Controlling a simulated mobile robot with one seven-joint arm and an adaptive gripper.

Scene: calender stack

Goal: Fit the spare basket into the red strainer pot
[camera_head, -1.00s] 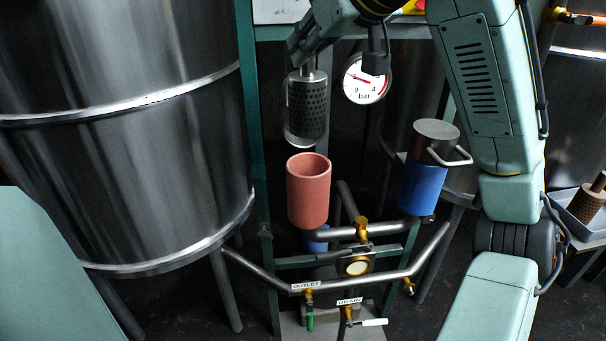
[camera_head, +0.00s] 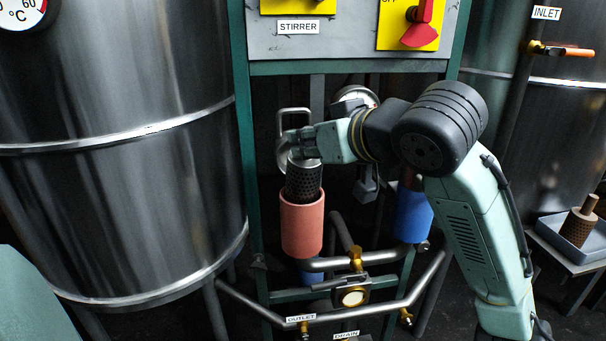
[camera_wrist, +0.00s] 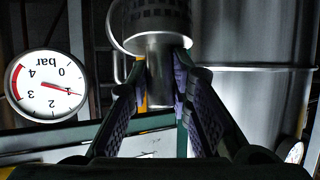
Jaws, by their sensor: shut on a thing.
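My gripper (camera_head: 304,143) is above the basket. In the wrist view my gripper (camera_wrist: 161,72) is shut on the basket's smooth metal stem, with the basket's perforated body (camera_wrist: 158,15) beyond it. A thin metal loop (camera_head: 281,130) shows beside the gripper.
A brown perforated basket (camera_head: 578,226) stands in a tray (camera_head: 548,228) at far right. A large steel tank (camera_head: 120,180) is at left. Pipes (camera_head: 380,298) run below. A gauge (camera_wrist: 46,86) is close by.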

